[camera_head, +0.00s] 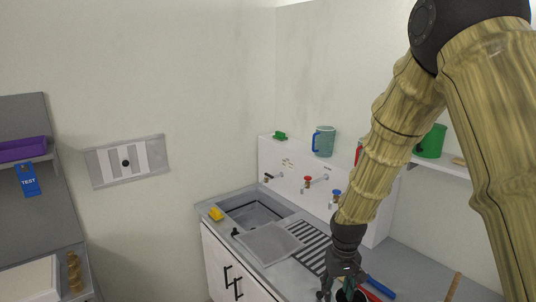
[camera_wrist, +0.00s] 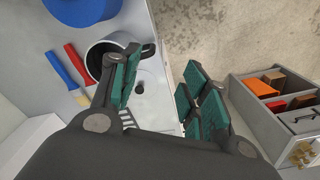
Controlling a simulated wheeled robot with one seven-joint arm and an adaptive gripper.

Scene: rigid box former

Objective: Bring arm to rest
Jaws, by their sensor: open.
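My arm reaches down from the upper right in the head view, with my gripper (camera_head: 340,288) low over the counter right of the sink. In the wrist view my gripper (camera_wrist: 160,95) is open, its two green-padded fingers apart with nothing between them. A white pot or mug (camera_wrist: 105,55) with a dark handle is beside and beyond the left finger; I cannot tell whether they touch.
The counter (camera_head: 408,286) holds a blue-handled tool (camera_head: 380,286). A sink (camera_head: 252,213) and a ribbed drainboard (camera_head: 312,243) lie to the left. A shelf (camera_head: 445,168) carries a green container (camera_head: 431,142). An open drawer of blocks (camera_wrist: 268,97) stands at right in the wrist view.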

